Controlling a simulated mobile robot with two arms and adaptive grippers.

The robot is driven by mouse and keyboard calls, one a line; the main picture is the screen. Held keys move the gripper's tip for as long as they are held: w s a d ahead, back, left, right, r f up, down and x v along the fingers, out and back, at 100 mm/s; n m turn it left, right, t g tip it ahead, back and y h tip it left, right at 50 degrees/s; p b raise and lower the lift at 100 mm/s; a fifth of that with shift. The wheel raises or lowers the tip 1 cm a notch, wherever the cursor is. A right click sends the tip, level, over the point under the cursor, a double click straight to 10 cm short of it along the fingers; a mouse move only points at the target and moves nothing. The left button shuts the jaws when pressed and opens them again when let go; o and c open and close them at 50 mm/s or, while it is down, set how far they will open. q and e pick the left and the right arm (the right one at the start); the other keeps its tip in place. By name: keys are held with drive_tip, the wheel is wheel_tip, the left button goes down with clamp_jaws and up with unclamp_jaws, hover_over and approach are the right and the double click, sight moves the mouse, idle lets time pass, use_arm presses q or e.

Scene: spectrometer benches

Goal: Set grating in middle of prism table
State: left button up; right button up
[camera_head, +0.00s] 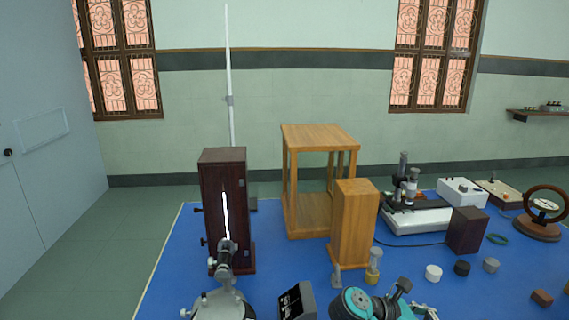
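A grey metal instrument, probably the spectrometer, stands at the bottom edge. Its tube (226,260) points at the lit slit of a dark wooden box (212,180). A round grey plate (218,306) at its foot is cut off by the frame, and I cannot tell whether this is the prism table. I cannot make out the grating for certain. A small dark block with a black face (297,301) lies to the right of the plate. I cannot clearly make out either gripper.
A teal, dark-ringed thing (352,303) is cut off at the bottom. A wooden open frame (319,137) and wooden block (355,220) stand behind it. Small weights (433,272), a white apparatus (418,221) and a wheel (545,203) crowd the right of the blue bench top (172,270).

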sight(435, 319)
use_arm(q)
wheel_tip(435, 319, up, 4)
drive_tip(key=r+p, duration=0.1)
drive_tip(key=p, duration=0.2)
use_arm(e)
wheel_tip(435, 319, up, 4)
drive_tip(key=shift+r, duration=0.1)
drive_tip(key=shift+s+a+f+n+t+b, duration=0.15)
drive_tip(key=shift+a+f+n+t+b, duration=0.2)
drive_tip(key=shift+f, duration=0.2)
drive_tip(key=shift+s+a+f+n+t+b, duration=0.1)
drive_tip(key=shift+a+f+n+t+b, duration=0.15)
drive_tip(key=shift+f+t+b, duration=0.2)
use_arm(q)
wheel_tip(435, 319, down, 9)
drive_tip(key=b, duration=0.6)
drive_tip(key=shift+r, duration=0.15)
use_arm(e)
drive_tip(key=s+a+n+t+y, duration=0.7)
drive_tip(key=s+a+n+t, duration=0.2)
drive_tip(key=a, duration=0.4)
drive_tip(key=shift+s+n, duration=0.7)
use_arm(q)
drive_tip(key=shift+d, duration=0.1)
use_arm(e)
drive_tip(key=shift+f, duration=0.1)
